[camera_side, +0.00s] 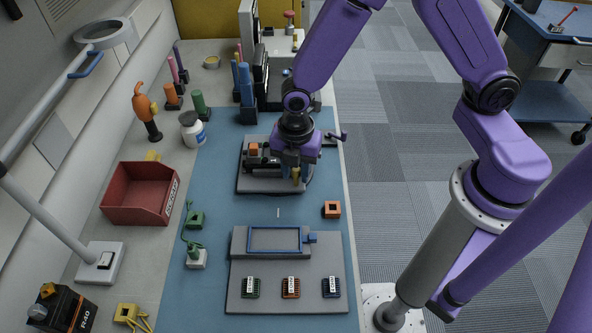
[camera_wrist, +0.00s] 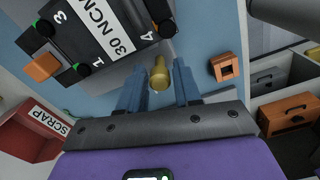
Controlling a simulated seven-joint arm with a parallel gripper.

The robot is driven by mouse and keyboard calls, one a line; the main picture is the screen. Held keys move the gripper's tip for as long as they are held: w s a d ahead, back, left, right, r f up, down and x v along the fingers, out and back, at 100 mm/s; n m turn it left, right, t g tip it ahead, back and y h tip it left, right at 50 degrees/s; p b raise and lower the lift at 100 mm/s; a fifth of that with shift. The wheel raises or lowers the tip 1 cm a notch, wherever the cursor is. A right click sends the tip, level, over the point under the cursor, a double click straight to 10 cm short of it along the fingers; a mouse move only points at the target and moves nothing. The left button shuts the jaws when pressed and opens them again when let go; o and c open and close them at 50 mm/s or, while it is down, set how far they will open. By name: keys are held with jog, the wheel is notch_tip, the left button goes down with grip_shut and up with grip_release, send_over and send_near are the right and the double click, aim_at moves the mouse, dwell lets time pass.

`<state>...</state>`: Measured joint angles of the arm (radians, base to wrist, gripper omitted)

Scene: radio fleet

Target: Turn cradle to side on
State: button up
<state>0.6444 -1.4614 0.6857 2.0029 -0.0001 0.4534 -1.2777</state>
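The cradle area is a grey plate (camera_side: 245,186) in the side view, with a dark unit (camera_side: 262,160) bearing an orange block on top. The wrist view shows a dark unit (camera_wrist: 75,35) close up, with a "30 NCM" label, numbers, green dots and an orange block. A brass knob (camera_wrist: 160,75) stands at the unit's near side; it also shows in the side view (camera_side: 296,175). My gripper (camera_wrist: 157,80) has its two blue fingers apart, one on each side of the knob, with gaps visible. In the side view my gripper (camera_side: 291,160) points down over the plate's right part.
A grey fixture (camera_side: 240,285) with a blue frame and several small chip-like parts stands in front. An orange square block (camera_side: 332,209) lies to the right. A red scrap bin (camera_side: 135,195), white bottle (camera_side: 192,130) and tools line the left.

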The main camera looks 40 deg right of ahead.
jog(key=shift+f, duration=0.45)
grip_shut()
